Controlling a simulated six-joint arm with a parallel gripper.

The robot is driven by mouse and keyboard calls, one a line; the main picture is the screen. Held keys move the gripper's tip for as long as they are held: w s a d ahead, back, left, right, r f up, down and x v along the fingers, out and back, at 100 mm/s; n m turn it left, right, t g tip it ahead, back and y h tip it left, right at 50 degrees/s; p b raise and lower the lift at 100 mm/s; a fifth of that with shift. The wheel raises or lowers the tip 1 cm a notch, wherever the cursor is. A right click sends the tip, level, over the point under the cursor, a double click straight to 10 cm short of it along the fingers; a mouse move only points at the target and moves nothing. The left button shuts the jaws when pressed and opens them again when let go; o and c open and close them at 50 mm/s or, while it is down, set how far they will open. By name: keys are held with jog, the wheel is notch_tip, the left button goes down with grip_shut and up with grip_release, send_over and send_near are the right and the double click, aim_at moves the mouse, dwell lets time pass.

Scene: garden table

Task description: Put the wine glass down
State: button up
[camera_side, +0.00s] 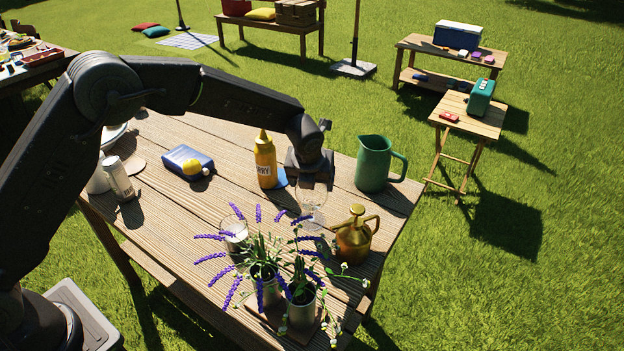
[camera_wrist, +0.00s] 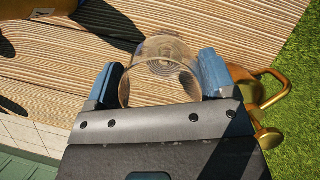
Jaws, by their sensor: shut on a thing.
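The wine glass (camera_side: 312,194) is clear and stands out faintly against the wooden table in the side view, below my gripper (camera_side: 311,178). In the wrist view the glass (camera_wrist: 163,72) sits between the two blue fingertips of my gripper (camera_wrist: 160,78), which is shut on it. The glass looks upright. Its lower part is near the tabletop (camera_side: 225,205), but I cannot tell whether its foot touches the wood. The plants partly overlap the area around the foot in the side view.
A brass watering can (camera_side: 353,238) is close on the right. A green pitcher (camera_side: 374,164) and a yellow mustard-style bottle (camera_side: 265,160) stand behind. Potted lavender (camera_side: 264,285) and a clear tumbler (camera_side: 234,232) are in front. Bare wood lies to the left.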

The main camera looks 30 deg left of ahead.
jog(key=shift+f, duration=0.15)
jog(key=o, duration=1.2)
jog(key=shift+r, duration=0.2)
jog(key=v, duration=1)
jog(key=shift+s+d+r, duration=0.1)
jog(key=shift+s+r, duration=0.05)
jog(key=shift+r, duration=0.05)
jog(key=shift+s+d+r, duration=0.1)
jog(key=shift+s+r, duration=0.2)
jog(key=shift+r, duration=0.35)
